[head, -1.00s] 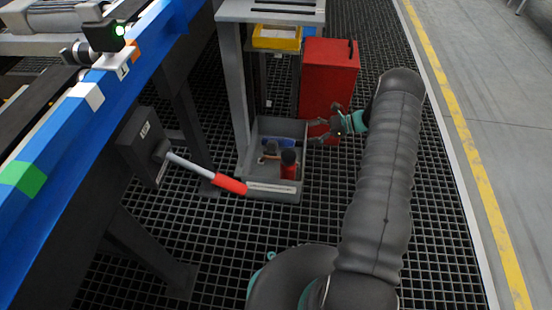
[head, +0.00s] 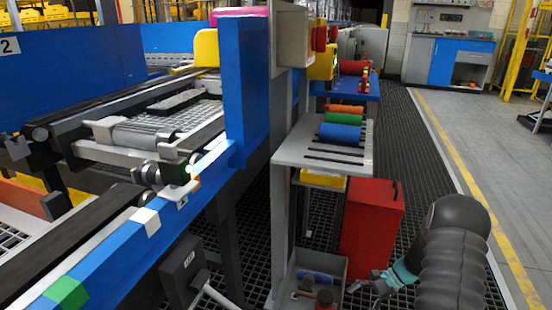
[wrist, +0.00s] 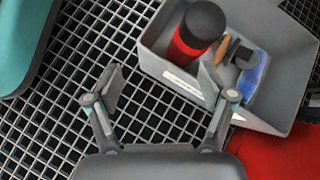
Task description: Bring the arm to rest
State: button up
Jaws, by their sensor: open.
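My gripper (head: 372,284) is low at the right in the head view, beside a grey bin on the floor. In the wrist view my gripper (wrist: 160,92) has its two fingers spread wide, with nothing between them but floor grating beyond. My arm comes up from the lower right of the head view and bends over in a dark padded cover.
The grey bin (wrist: 290,118) holds a red bottle with a dark cap (wrist: 198,30), a hammer-like tool and a blue item. A red cabinet (head: 370,228) stands behind my gripper. A grey shelf (head: 300,152) and blue conveyor frame (head: 110,258) lie left. Floor is clear right.

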jog(key=s+a+r+n+t+h+p, duration=0.1)
jog(key=s+r+n, duration=0.4)
jog(key=r, duration=0.9)
jog(key=s+a+r+n+t+h+p, duration=0.2)
jog(key=s+a+r+n+t+h, duration=0.1)
jog(key=s+r, duration=0.9)
jog(key=s+a+r+n+t+h+p, duration=0.1)
jog(key=s+a+r+n+t+h, duration=0.1)
jog(key=s+a+r+n+h, duration=0.3)
jog(key=shift+s+a+r+n+t+h+p, duration=0.6)
jog(key=shift+s+r, duration=1.45)
jog(key=shift+r, duration=3.75)
jog(key=shift+a+y+b, duration=0.2)
jog(key=shift+y+b, duration=0.1)
